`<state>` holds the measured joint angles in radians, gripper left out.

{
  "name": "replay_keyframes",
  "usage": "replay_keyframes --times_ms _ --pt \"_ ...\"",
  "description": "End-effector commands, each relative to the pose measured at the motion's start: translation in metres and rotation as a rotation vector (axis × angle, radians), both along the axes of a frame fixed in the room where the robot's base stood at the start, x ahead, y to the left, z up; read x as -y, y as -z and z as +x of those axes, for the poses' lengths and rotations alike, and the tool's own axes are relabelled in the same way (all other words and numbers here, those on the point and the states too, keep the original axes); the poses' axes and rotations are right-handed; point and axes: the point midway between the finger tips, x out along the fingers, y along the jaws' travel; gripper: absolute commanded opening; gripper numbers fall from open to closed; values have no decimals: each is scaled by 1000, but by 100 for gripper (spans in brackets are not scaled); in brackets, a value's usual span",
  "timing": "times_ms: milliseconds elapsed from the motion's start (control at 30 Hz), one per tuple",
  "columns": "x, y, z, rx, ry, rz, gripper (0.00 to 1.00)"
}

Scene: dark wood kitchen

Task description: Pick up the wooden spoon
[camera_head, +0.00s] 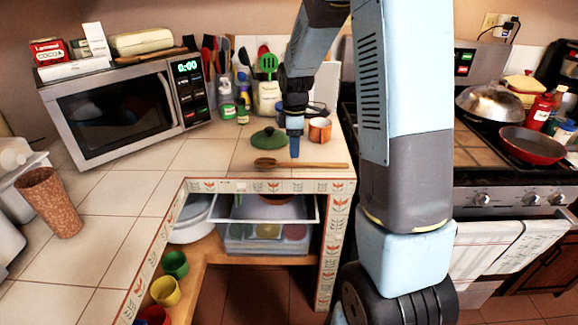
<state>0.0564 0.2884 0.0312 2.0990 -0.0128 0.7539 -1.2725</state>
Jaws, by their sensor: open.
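The wooden spoon (318,165) lies flat near the front edge of the tiled counter (205,155), its bowl to the left and its handle running to the right. My gripper (294,153) points down just above the spoon, around the middle of its length. It is open, though the gap between the fingers is hard to make out in this view. I cannot tell whether the fingertips touch the spoon.
A green lid (268,138) lies just behind the spoon, and a copper-coloured pot (320,131) stands behind to the right. A microwave (120,108) stands left. Bare tiles lie left of the spoon. The stove (505,165) is right.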

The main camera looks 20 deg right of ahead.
Motion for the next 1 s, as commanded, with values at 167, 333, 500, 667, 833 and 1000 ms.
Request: replay_keyframes --times_ms 167,333,500,667,833,1000 --pt "-1 23 -2 -4 -1 0 52" --pt "-1 43 -3 -3 0 0 52" --pt "-1 49 -2 0 0 0 52" --pt "-1 49 -2 0 0 0 52" --pt "-1 49 -2 0 0 0 38" --pt "-1 49 -2 0 -1 0 22"
